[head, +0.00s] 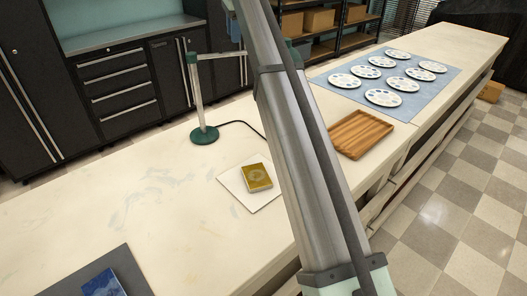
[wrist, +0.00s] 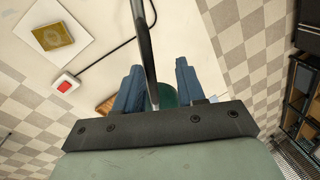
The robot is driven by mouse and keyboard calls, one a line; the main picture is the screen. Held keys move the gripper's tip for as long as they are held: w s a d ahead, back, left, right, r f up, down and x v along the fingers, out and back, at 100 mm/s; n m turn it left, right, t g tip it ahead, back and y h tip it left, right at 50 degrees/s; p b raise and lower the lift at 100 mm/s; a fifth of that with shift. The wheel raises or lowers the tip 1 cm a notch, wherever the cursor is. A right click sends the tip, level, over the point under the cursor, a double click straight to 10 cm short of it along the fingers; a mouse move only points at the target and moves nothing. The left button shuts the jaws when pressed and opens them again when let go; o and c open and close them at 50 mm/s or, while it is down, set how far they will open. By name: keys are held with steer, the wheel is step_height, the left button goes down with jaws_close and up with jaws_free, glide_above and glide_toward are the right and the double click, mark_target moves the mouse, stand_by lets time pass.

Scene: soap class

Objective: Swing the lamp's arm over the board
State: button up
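The lamp stands on a round green base (head: 205,135) with a pale upright post (head: 196,95). Its arm (head: 220,55) runs right from a green joint at the post's top and passes behind my arm. The board is a white square (head: 233,186) with a gold block (head: 257,177) on it; both also show in the wrist view, board (wrist: 77,40) and block (wrist: 53,36). In the wrist view my gripper (wrist: 157,75) has its two blue fingers apart, with a grey lamp rod (wrist: 143,45) between them. I cannot tell whether they touch it.
A wooden tray (head: 360,134) and a blue mat (head: 335,82) with several round palettes lie farther right. A dark mat (head: 75,285) with a blue item is at the near left. A red-button switch (wrist: 65,86) sits on the cord near the board. Bare counter surrounds the board's left.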

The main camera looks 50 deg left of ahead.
steer(key=w+a+n, duration=0.1)
steer(key=a+n, duration=0.3)
steer(key=a, duration=0.1)
steer(key=d+r, duration=0.3)
steer(key=r, duration=1.1)
steer(key=s+d+f+n, duration=0.4)
steer(key=s+d+f, duration=0.1)
steer(key=d+f, duration=0.5)
steer(key=s+d+f+n+y, duration=0.1)
steer(key=s+d+f+n, duration=0.4)
steer(key=d+f, duration=0.6)
steer(key=s+d+f+n+t+y, duration=0.1)
steer(key=s+d+f+n, duration=0.3)
steer(key=d+f, duration=0.7)
steer(key=shift+s+f+n, duration=0.4)
steer(key=shift+s+f, duration=0.35)
steer(key=shift+f, duration=0.9)
steer(key=shift+c, duration=0.3)
